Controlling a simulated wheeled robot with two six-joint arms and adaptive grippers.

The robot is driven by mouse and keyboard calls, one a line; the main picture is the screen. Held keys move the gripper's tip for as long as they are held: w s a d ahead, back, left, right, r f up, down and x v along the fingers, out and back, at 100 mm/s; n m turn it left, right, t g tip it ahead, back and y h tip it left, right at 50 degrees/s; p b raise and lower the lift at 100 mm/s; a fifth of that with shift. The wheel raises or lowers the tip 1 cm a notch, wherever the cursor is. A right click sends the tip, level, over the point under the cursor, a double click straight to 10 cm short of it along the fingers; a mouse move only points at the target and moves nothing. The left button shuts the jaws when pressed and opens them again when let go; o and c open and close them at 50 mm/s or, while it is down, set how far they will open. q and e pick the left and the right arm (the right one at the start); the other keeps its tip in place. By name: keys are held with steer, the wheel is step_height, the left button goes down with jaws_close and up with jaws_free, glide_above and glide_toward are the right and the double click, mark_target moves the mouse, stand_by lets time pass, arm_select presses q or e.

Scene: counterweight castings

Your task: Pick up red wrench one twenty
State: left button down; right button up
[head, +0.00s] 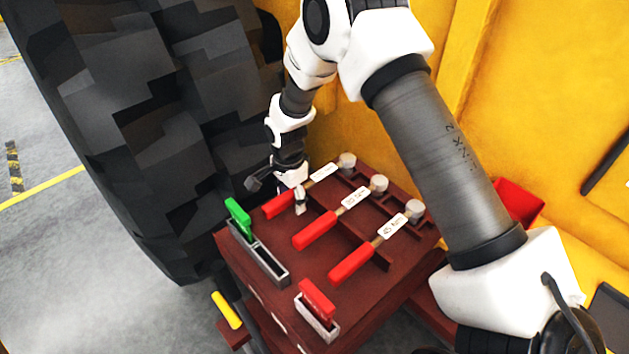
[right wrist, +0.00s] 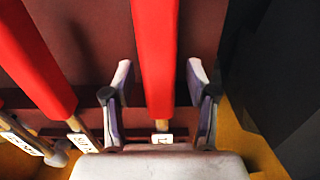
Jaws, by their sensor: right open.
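Three red-handled wrenches with white labels lie side by side on a dark red rack (head: 305,258): a left one (head: 277,206), a middle one (head: 315,230) and a right one (head: 352,262). The labels are too small to read surely in the head view. My right gripper (head: 279,190) is open at the left wrench. In the right wrist view, the open fingers of my right gripper (right wrist: 160,88) stand on either side of that wrench's red handle (right wrist: 155,50), with gaps showing. Its label there is mostly hidden, with perhaps a "12" showing. My left gripper is out of view.
A green-handled tool (head: 238,218) and a red-handled tool (head: 316,298) stand in grey holders on the rack's front. A large black tyre (head: 150,110) stands close at the left. A yellow wall (head: 530,90) is behind, with a red bin (head: 520,203) at the right.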

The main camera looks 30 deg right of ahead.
steer(key=shift+r, duration=0.1)
jaws_close()
